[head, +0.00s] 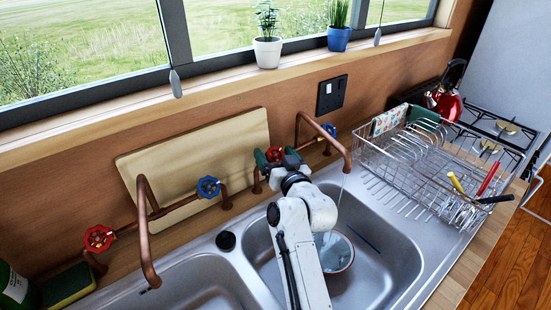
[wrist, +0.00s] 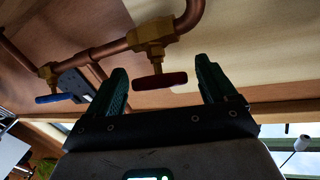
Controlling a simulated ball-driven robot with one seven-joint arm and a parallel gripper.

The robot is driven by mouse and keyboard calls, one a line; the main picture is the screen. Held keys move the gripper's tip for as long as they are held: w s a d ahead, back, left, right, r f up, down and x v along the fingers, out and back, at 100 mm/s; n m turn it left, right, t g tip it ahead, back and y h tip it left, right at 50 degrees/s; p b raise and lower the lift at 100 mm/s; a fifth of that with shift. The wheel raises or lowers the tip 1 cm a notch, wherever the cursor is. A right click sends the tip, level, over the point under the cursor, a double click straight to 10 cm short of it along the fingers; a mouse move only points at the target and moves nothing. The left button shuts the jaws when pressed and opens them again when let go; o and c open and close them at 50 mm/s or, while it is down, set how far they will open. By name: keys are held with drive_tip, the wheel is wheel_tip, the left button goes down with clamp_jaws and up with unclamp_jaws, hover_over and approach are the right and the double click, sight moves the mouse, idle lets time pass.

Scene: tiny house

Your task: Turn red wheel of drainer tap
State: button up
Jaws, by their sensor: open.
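The drainer tap is a copper tap (head: 335,140) by the dish rack, with a red wheel (head: 274,154) and a blue wheel (head: 328,130). A thin stream falls from its spout towards a bowl (head: 337,254) in the right basin. My gripper (head: 275,160) is at the red wheel and partly covers it in the head view. In the wrist view, my open gripper (wrist: 160,65) has one finger on each side of the red wheel (wrist: 160,81), which shows edge-on below a brass valve. Gaps show between wheel and fingers. The blue wheel (wrist: 55,98) is to the left.
A second copper tap (head: 147,230) with red (head: 98,238) and blue (head: 208,187) wheels stands left. A cutting board (head: 190,150) leans on the wall behind. The wire dish rack (head: 400,170) stands right of the sink (head: 395,235).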

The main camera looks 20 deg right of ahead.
drive_tip(key=c, duration=1)
drive_tip(key=r+m+h+p, duration=0.1)
drive_tip(key=p, duration=0.2)
drive_tip(key=shift+a+h, duration=0.1)
drive_tip(key=shift+h, duration=0.2)
drive_tip(key=shift+m+h+p, duration=0.5)
drive_tip(key=shift+m+h, duration=0.2)
drive_tip(key=shift+m, duration=0.4)
drive_tip(key=shift+d+f+m+g+h+b, duration=0.15)
drive_tip(key=shift+m+g+h+b, duration=0.35)
drive_tip(key=shift+m+h, duration=0.4)
drive_tip(key=shift+d+m+g+h+b, duration=0.1)
drive_tip(key=shift+m+g+h+b, duration=0.35)
drive_tip(key=shift+m+h, duration=0.4)
drive_tip(key=shift+m+g, duration=0.25)
drive_tip(key=shift+m, duration=0.1)
drive_tip(key=o, duration=0.8)
drive_tip(key=shift+d, duration=0.1)
drive_tip(key=shift+o, duration=1)
drive_tip(key=shift+f, duration=0.25)
